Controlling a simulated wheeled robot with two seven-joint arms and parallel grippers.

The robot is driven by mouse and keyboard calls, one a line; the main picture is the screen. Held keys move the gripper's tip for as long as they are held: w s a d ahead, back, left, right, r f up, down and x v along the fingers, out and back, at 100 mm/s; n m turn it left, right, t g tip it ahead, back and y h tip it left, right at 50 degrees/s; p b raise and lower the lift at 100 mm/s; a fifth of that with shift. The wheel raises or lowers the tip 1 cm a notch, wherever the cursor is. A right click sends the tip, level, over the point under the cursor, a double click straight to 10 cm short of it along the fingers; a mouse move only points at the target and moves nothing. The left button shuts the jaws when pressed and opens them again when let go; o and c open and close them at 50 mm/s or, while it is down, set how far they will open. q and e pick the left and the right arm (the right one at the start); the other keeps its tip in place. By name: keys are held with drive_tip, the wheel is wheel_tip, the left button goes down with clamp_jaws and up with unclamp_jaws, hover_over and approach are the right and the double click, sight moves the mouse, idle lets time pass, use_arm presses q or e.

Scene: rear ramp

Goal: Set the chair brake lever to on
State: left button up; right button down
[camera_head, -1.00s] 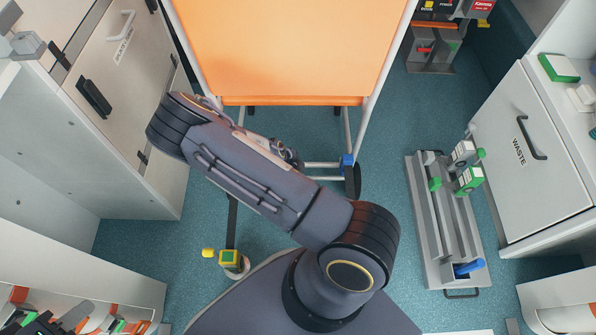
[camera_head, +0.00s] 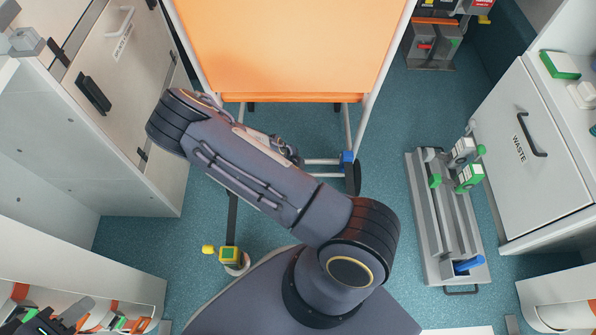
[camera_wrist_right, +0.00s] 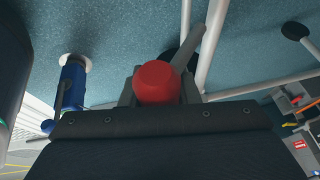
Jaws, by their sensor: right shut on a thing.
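The chair shows an orange panel (camera_head: 295,50) on a white frame in the head view, with a blue part (camera_head: 346,158) low by a dark wheel. In the right wrist view, a red knob (camera_wrist_right: 157,82) sits between the grey fingers of my right gripper (camera_wrist_right: 158,90), which is shut on it. A grey bar (camera_wrist_right: 205,40) rises behind the knob. I take the knob to be the brake lever's end; its setting cannot be read. In the head view my arm hides the right gripper. My left gripper (camera_head: 62,318) is at the bottom left corner, partly cut off; its opening is unclear.
A grey rail unit (camera_head: 440,215) with green and blue parts lies on the floor at right, beside the waste cabinet (camera_head: 530,150). A white cabinet (camera_head: 110,130) stands left. A yellow-green pedal-like part (camera_head: 229,256) is on the floor.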

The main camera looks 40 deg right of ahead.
drive_tip(key=c, duration=1.1)
unclamp_jaws()
drive_tip(key=p+v, duration=0.3)
drive_tip(key=v, duration=0.4)
drive_tip(key=shift+w+a+r, duration=0.1)
drive_tip(key=shift+a+r, duration=0.05)
drive_tip(key=shift+r, duration=0.25)
drive_tip(key=shift+c, duration=0.2)
